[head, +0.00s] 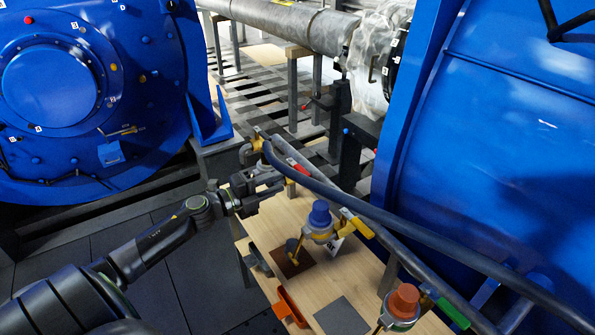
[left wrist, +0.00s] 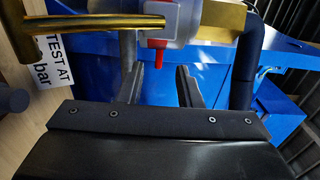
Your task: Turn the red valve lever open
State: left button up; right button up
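The red valve lever (head: 301,168) is a small red piece on the pipe fittings at the far end of the wooden bench. It also shows in the left wrist view (left wrist: 159,58), pointing down from a pale, whitish body. My left gripper (head: 272,187) is beside it, to its left in the head view. In the left wrist view my two fingers (left wrist: 160,76) stand apart, with the lever's tip in line with the gap near the fingertips. I cannot tell whether they touch it. The right gripper is out of view.
A blue-capped valve (head: 320,214) with a yellow lever (head: 357,223) and an orange-capped valve (head: 403,299) with a green lever (head: 452,313) stand nearer. A thick dark hose (head: 400,232) runs along the right. A "TEST AT" label (left wrist: 53,48) and brass pipe (left wrist: 95,51) are close to the gripper.

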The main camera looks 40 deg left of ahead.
aim_at(300, 173)
pick_arm(q)
jog(key=p+x, duration=0.2)
jog(key=x, duration=0.4)
jog(key=shift+w+d, duration=0.3)
jog(key=shift+w, duration=0.35)
grip_shut()
